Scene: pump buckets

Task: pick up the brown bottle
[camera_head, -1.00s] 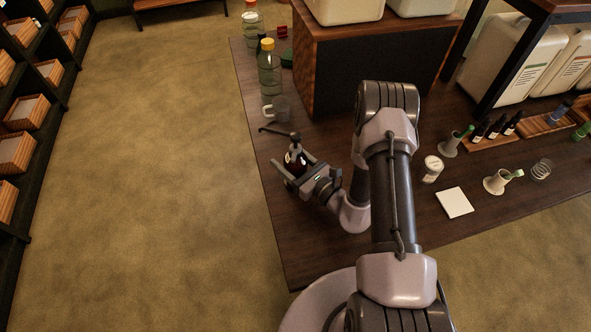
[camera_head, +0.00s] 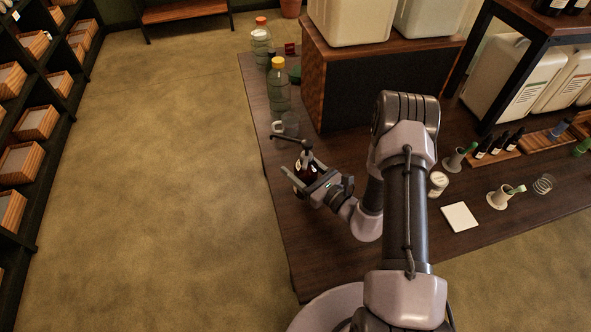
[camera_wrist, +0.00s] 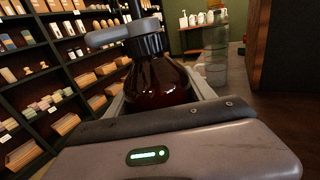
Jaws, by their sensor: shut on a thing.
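The brown bottle (camera_head: 302,165) is dark and glossy with a black pump top, at the table's left side in the head view. My gripper (camera_head: 305,177) is shut on its body, one finger on each side. In the wrist view the brown bottle (camera_wrist: 158,80) stands roughly upright between the fingers, its pump head (camera_wrist: 125,32) pointing left. The bottle's base is hidden behind my gripper, so I cannot tell whether it touches the table.
A clear mug (camera_head: 289,124) stands just behind the bottle on the wooden table (camera_head: 330,250). A yellow-capped bottle (camera_head: 279,90) stands farther back. A wooden box (camera_head: 375,80) is behind my arm. A white jar (camera_head: 438,184) and a white square (camera_head: 460,217) are to the right.

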